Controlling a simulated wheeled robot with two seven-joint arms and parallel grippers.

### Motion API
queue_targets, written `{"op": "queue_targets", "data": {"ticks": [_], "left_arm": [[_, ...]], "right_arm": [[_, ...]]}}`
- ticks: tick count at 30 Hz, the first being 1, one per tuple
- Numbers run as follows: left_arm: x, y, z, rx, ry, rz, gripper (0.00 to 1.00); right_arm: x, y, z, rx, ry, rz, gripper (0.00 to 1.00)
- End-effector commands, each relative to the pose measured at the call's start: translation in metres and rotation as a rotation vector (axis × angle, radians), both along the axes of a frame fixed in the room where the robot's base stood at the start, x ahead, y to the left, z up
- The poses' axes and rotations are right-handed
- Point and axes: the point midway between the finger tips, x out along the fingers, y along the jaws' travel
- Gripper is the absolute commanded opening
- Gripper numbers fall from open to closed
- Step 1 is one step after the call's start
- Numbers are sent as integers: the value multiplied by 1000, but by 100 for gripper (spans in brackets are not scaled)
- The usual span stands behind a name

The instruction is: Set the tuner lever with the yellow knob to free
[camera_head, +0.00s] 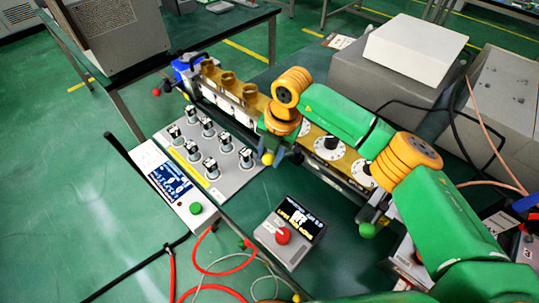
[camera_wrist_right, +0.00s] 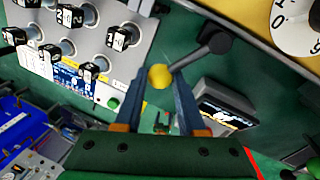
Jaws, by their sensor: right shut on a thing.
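The yellow knob (camera_head: 267,158) sits at the end of a tuner lever on the front side of the brass waveguide (camera_head: 240,95). In the right wrist view the yellow knob (camera_wrist_right: 160,77) is between my fingers, and its grey lever (camera_wrist_right: 190,60) runs up and right to a dark pivot (camera_wrist_right: 217,40). My right gripper (camera_wrist_right: 160,88) is shut on the knob. In the head view my right gripper (camera_head: 276,154) hangs beside the waveguide, partly hidden by its own wrist. Any position label for the lever is not readable. My left gripper is not in view.
A panel with several black knobs (camera_head: 210,150) lies left of the gripper. Other levers have a red knob (camera_head: 156,92) and a green knob (camera_head: 367,230). White dials (camera_head: 329,147) line the waveguide.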

Motion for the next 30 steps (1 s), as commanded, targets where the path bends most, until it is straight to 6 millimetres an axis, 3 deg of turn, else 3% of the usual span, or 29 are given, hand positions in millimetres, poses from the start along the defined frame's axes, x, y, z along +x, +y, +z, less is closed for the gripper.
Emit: {"op": "queue_targets", "data": {"ticks": [8, 9, 11, 12, 21, 30], "left_arm": [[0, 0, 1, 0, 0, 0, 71], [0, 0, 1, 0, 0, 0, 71], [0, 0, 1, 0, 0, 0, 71], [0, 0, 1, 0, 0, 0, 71], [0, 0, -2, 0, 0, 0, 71], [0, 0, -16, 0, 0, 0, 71]], "right_arm": [[4, -1, 5, 4, -18, -5, 0], [4, -1, 5, 4, -18, -5, 50], [4, -1, 4, 3, -16, -4, 66], [4, 0, 4, 2, -14, -4, 68], [2, -1, 5, 1, -8, -2, 68], [-2, -11, 61, 3, -11, -4, 68]]}}
